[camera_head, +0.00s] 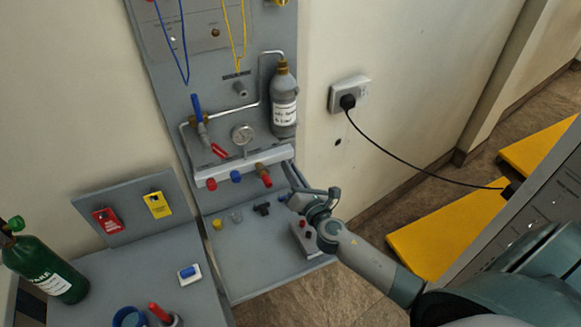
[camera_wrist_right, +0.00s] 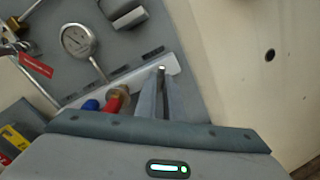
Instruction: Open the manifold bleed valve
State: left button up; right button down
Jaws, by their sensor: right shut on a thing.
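The manifold (camera_head: 243,164) is a pale bar across the grey panel, with a red cap (camera_head: 211,184), a blue cap (camera_head: 236,177) and a brass fitting with a red end (camera_head: 264,174) along its front. It also shows in the right wrist view (camera_wrist_right: 128,83). My right gripper (camera_head: 289,172) reaches the bar's right end. In the right wrist view its fingers (camera_wrist_right: 160,88) are close together around a small metal piece (camera_wrist_right: 161,70), which looks like the bleed valve. The fingers hide most of it, so its turn cannot be told. My left gripper is not in view.
A round gauge (camera_head: 243,134) and a grey bottle (camera_head: 284,103) sit above the manifold. A red tag (camera_head: 218,151) hangs left of the gauge. Small fittings lie on the grey shelf (camera_head: 240,265) below.

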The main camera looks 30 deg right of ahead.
jog(key=shift+f+n+p, duration=0.15)
jog(key=shift+n+p, duration=1.15)
jog(key=shift+n, duration=2.2)
jog(key=c, duration=1.9)
grip_release()
jog(key=shift+d, duration=0.1)
jog(key=shift+o, duration=0.2)
jog(key=shift+s, duration=0.15)
jog(key=s+a+b, duration=0.1)
jog(key=s+b, duration=0.4)
jog(key=s, duration=1.2)
